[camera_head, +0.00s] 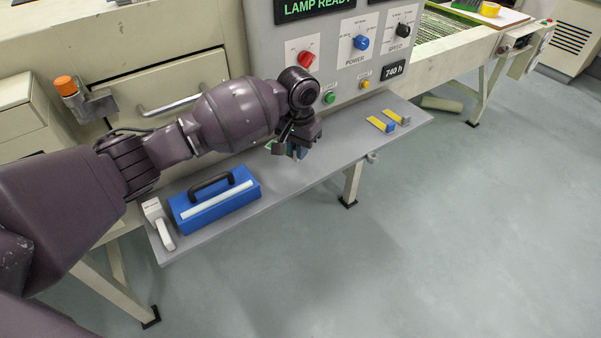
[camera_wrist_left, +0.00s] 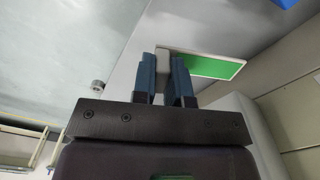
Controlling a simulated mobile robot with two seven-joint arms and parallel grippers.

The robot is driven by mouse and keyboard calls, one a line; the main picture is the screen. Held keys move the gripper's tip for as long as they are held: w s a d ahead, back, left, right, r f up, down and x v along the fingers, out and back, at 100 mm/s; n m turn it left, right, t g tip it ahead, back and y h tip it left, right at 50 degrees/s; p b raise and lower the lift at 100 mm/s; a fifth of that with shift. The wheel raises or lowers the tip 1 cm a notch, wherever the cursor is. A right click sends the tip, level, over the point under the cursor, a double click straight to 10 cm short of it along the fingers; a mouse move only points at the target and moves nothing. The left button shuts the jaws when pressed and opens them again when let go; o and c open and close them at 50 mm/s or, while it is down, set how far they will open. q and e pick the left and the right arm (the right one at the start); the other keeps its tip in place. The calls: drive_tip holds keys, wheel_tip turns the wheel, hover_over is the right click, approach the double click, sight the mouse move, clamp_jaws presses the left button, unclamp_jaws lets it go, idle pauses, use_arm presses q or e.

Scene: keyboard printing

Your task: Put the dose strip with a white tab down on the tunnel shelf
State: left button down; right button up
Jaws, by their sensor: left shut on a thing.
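My left gripper (camera_head: 298,152) is above the middle of the grey shelf (camera_head: 320,155) that runs along the front of the tunnel machine. In the left wrist view its two blue fingers (camera_wrist_left: 168,78) are shut on the white tab (camera_wrist_left: 160,66) of a green dose strip (camera_wrist_left: 212,66). The strip sticks out to the right of the fingers there. In the head view only a small green piece of the strip (camera_head: 271,146) shows left of the gripper; the rest is hidden. I cannot tell whether the strip touches the shelf. My right gripper is not in view.
A blue toolbox (camera_head: 225,212) and a white object (camera_head: 157,222) occupy the shelf's left end. Two yellow strips (camera_head: 377,124) (camera_head: 396,116) with blue and grey tabs lie at the right. The control panel (camera_head: 262,50) rises behind. The shelf between is mostly clear.

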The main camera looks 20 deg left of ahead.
sight(298, 182)
use_arm(q)
wheel_tip(298, 182, down, 2)
drive_tip(key=shift+f, duration=0.1)
drive_tip(key=shift+f+b, duration=0.3)
drive_tip(key=shift+f, duration=0.2)
wheel_tip(298, 182, down, 5)
drive_tip(key=shift+f+b, duration=0.1)
drive_tip(key=shift+b, duration=0.65)
drive_tip(key=shift+f, duration=0.35)
drive_tip(key=shift+r, duration=0.2)
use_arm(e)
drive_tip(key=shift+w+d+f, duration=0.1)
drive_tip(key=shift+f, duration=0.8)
use_arm(q)
drive_tip(key=shift+f, duration=0.15)
drive_tip(key=c, duration=1.1)
unclamp_jaws()
drive_tip(key=shift+c, duration=0.2)
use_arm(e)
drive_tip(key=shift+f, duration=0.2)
